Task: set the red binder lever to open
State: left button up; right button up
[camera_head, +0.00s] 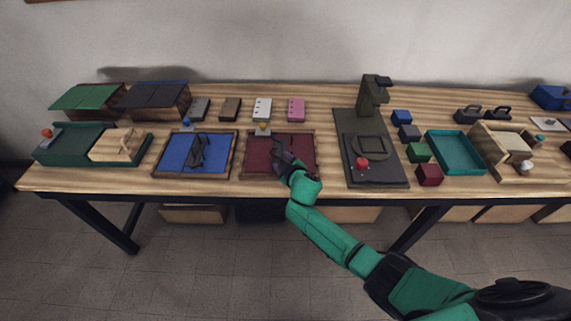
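The red binder (303,151) looks like a dark red, wood-framed panel lying on the table, left of the middle. A small yellow knob on a grey base (262,128) sits at its back edge. My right gripper (280,150) is over the middle of the red binder, its dark fingers pointing back and left. The gripper covers the centre of the binder, so I cannot make out its lever or whether they touch. The finger gap is too small to tell. My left gripper is not in view.
A blue binder (174,153) with a dark upright piece (198,152) lies to the left. A dark press-like stand (377,165) with a red knob (362,163) is close on the right. Several small blocks stand behind the red binder, including a pink one (296,109).

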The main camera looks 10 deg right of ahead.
jog(key=shift+s+r, duration=0.2)
jog(key=shift+s, duration=0.1)
jog(key=p+v, duration=0.1)
jog(key=v, duration=1.2)
jog(key=shift+s+r, duration=0.2)
jog(key=shift+s, duration=0.1)
jog(key=shift+d+f, duration=0.1)
jog(key=shift+d, duration=0.05)
jog(key=s+d+f+m+g+h, duration=0.1)
jog(key=s+d+f+g, duration=0.2)
jog(key=f, duration=0.6)
jog(key=s+d+f+m+g, duration=0.1)
jog(key=s+d+f, duration=0.25)
jog(key=f, duration=0.55)
jog(key=s+d+f+m+g+h, duration=0.15)
jog(key=s+f, duration=0.25)
jog(key=f, duration=0.5)
jog(key=s+d+f+m+g, duration=0.1)
jog(key=s+f+g, duration=0.1)
jog(key=s+f, duration=0.3)
jog(key=s+d+f+m+g, duration=0.1)
jog(key=s+f, duration=0.4)
jog(key=s, duration=0.9)
jog(key=s+d+f+m+g+y+b, duration=0.1)
jog(key=s+f+g, duration=0.2)
jog(key=s, duration=0.6)
notch_tip(320, 180, down, 2)
jog(key=shift+s+d+f, duration=0.1)
jog(key=shift+s+d, duration=0.1)
jog(key=shift+s, duration=0.1)
